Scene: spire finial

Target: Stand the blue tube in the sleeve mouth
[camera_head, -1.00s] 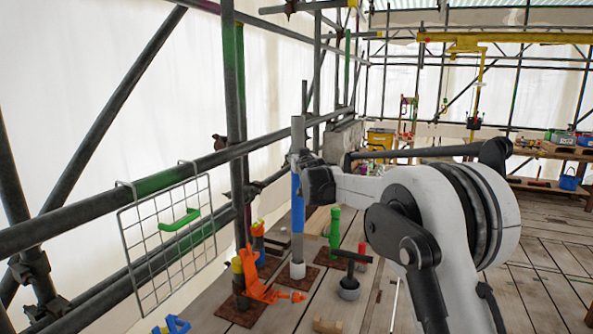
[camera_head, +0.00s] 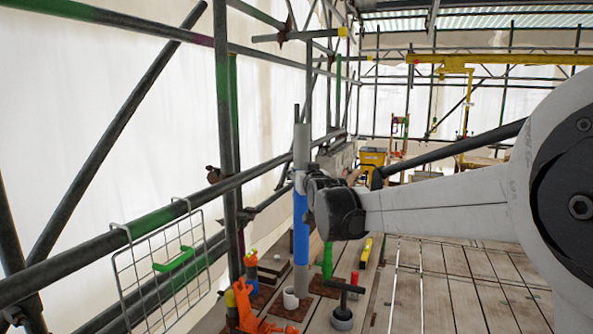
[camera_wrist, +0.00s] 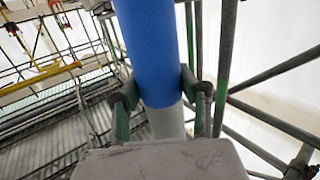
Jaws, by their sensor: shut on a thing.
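The tube has a long blue middle (camera_head: 301,228) and pale grey ends, and stands about upright in the head view. My gripper (camera_head: 301,180) is shut around it near the top of the blue part. In the wrist view the blue tube (camera_wrist: 152,45) runs between the two fingers (camera_wrist: 160,98), with a pale grey section beyond them. A short white sleeve (camera_head: 291,299) with a dark open mouth stands on a brown plate at the lower middle. The tube's lower end shows just right of the mouth, overlapping the sleeve's edge; I cannot tell its height above the floor.
A green bottle-shaped piece (camera_head: 327,262) and a dark T-handled piece (camera_head: 343,302) stand close right of the tube. Orange piece (camera_head: 250,312) is at left. A scaffold upright (camera_head: 226,150) and rail with a wire basket (camera_head: 165,265) are left. Planks at right are open.

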